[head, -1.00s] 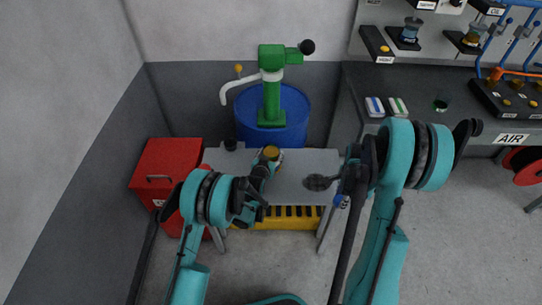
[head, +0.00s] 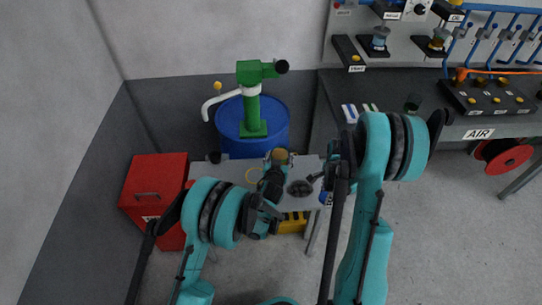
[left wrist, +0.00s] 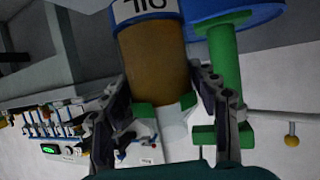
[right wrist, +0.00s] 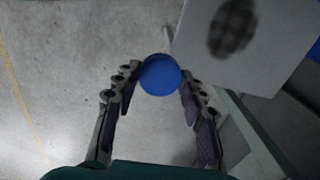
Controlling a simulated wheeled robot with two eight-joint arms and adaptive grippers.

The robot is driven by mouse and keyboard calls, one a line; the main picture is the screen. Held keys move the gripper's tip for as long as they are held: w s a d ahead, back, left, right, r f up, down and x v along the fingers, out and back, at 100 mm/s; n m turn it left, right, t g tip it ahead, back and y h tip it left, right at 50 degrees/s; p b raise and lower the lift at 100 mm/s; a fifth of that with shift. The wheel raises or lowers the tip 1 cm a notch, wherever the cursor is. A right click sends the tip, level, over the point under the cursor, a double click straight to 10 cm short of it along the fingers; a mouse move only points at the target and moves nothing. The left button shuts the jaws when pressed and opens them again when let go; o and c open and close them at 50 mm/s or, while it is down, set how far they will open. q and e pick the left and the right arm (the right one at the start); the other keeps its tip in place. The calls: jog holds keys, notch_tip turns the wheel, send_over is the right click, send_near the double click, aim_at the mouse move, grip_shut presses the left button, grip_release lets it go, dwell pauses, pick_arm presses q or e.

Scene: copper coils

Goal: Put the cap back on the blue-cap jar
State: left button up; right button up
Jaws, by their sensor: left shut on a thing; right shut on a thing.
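An amber-brown jar labelled OIL (left wrist: 155,65) stands between the fingers of my left gripper (left wrist: 160,95), which is shut on it. In the head view the jar (head: 279,157) is upright over the back of the small table, with my left gripper (head: 273,178) in front of it. No cap shows on the jar. A blue cap (right wrist: 160,75) sits at the fingertips of my right gripper (right wrist: 160,85), which is shut on it. The right wrist view shows it beside the table's corner, apart from the jar. In the head view my right arm partly hides that gripper.
A blue drum (head: 275,125) with a green pump (head: 254,110) stands behind. A red cabinet (head: 155,185) is at the left, a workbench (head: 390,110) at the right.

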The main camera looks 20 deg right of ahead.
pick_arm(q)
jog(key=shift+s+d+r, duration=0.1)
jog(key=shift+s+r, duration=0.05)
jog(key=o, duration=1)
jog(key=c, duration=1.1)
jog(key=shift+c, duration=0.2)
